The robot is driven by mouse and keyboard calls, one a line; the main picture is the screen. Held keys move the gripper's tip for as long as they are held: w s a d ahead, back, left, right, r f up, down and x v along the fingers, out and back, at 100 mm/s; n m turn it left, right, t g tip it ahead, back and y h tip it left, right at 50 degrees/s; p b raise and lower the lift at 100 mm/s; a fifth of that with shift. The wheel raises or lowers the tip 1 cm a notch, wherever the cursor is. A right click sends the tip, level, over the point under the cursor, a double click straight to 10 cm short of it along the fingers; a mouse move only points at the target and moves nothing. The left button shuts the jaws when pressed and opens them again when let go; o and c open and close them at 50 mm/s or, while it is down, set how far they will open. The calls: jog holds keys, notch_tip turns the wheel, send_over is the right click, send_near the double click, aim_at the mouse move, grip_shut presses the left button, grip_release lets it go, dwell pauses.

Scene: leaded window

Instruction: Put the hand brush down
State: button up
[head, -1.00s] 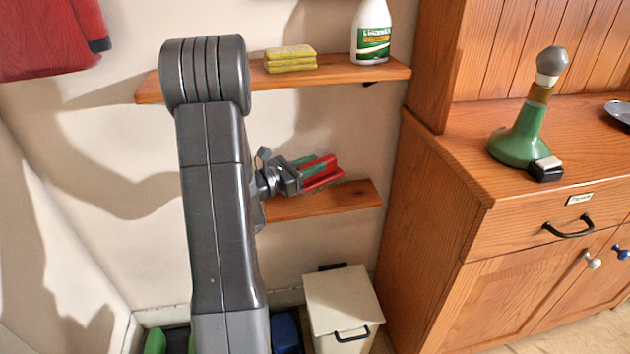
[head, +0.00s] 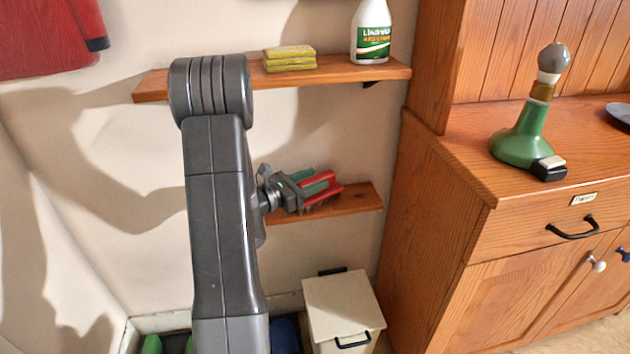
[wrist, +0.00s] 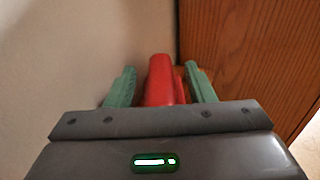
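The red hand brush (head: 328,194) is at the lower wooden shelf (head: 355,203). Its underside appears to rest on the shelf board, though my gripper partly hides the contact. My gripper (head: 309,180) has green fingers, which are apart on either side of the brush. In the wrist view the red brush (wrist: 160,82) lies between the two green fingers (wrist: 161,87), with a gap at the left finger; the right finger is very close to it.
An upper shelf (head: 345,74) holds yellow sponges (head: 289,58) and a white bottle (head: 371,32). A wooden cabinet (head: 440,200) stands close on the right, with a green-based object (head: 522,140) on top. A cream bin (head: 338,305) stands below the lower shelf.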

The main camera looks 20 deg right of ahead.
jog(key=shift+a+r, duration=0.1)
jog(key=shift+r, duration=0.1)
jog(key=s+a+p, duration=0.2)
jog(key=a, duration=0.9)
jog(key=shift+a, duration=0.35)
jog(key=shift+w+d, duration=0.1)
jog(key=shift+d, duration=0.05)
jog(key=d, duration=0.3)
jog(key=w+d+b, duration=0.1)
jog(key=d, duration=0.7)
jog(key=shift+w+d+f+b, duration=0.1)
jog(key=shift+w+d+b, duration=0.1)
jog(key=shift+w+b, duration=0.2)
jog(key=shift+d+f, duration=0.15)
jog(key=shift+r, duration=0.2)
